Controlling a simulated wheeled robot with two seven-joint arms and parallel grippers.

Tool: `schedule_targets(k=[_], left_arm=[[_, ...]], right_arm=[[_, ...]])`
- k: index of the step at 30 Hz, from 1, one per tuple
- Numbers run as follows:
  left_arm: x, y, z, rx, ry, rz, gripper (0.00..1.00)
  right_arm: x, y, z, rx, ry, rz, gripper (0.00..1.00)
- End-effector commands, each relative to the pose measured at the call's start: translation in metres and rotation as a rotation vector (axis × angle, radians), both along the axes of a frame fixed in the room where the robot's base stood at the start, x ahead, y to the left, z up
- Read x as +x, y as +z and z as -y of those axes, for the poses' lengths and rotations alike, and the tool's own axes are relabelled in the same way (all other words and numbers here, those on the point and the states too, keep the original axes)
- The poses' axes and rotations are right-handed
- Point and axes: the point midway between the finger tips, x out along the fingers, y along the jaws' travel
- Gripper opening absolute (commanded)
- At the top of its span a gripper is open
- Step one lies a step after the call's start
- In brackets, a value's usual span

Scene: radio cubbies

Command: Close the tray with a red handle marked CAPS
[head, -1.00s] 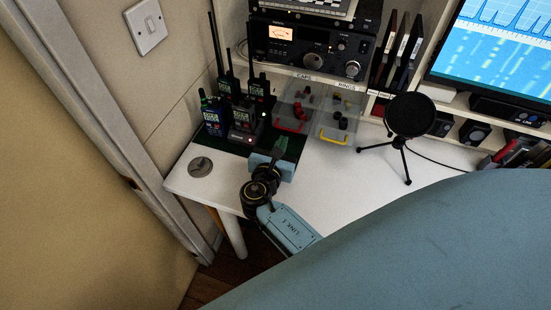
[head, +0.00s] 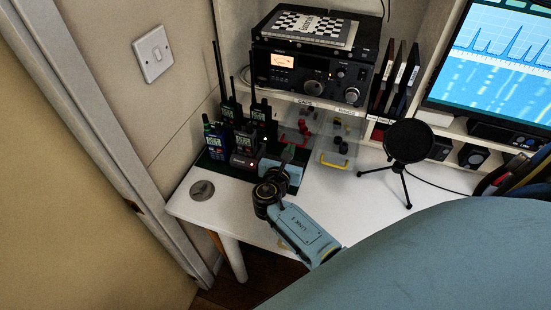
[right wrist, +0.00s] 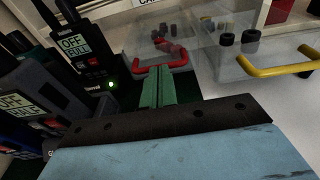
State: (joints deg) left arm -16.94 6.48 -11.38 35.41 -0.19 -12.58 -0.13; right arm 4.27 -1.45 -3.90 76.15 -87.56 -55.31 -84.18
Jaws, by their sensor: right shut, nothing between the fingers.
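The clear CAPS tray (head: 296,128) sticks out from under its label at the back of the white desk, with small red and dark pieces inside. Its red handle (right wrist: 165,62) shows in the right wrist view; in the head view my gripper mostly hides it. My right gripper (head: 288,152) is shut and empty, its green fingers pointing at the handle. In the right wrist view the fingertips (right wrist: 160,76) overlap the handle's lower edge; I cannot tell whether they touch. My left gripper is not in view.
A second clear tray with a yellow handle (head: 333,162) sticks out just to the right. Several handheld radios (head: 216,146) stand on a dark green mat close on the left. A microphone on a tripod (head: 408,142) stands farther right.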

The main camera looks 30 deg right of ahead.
Motion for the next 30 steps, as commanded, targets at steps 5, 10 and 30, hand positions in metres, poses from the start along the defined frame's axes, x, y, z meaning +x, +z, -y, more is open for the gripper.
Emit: schedule_targets(k=[5,10,30], left_arm=[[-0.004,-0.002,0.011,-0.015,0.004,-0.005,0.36],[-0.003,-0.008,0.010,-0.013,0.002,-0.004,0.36],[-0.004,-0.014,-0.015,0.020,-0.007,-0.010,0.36]], right_arm=[[0.018,0.001,0.042,-0.005,-0.018,0.002,0.00],[0.037,-0.001,0.068,-0.003,-0.018,0.001,0.00],[0.058,0.001,0.094,-0.002,-0.014,0.001,0.00]])
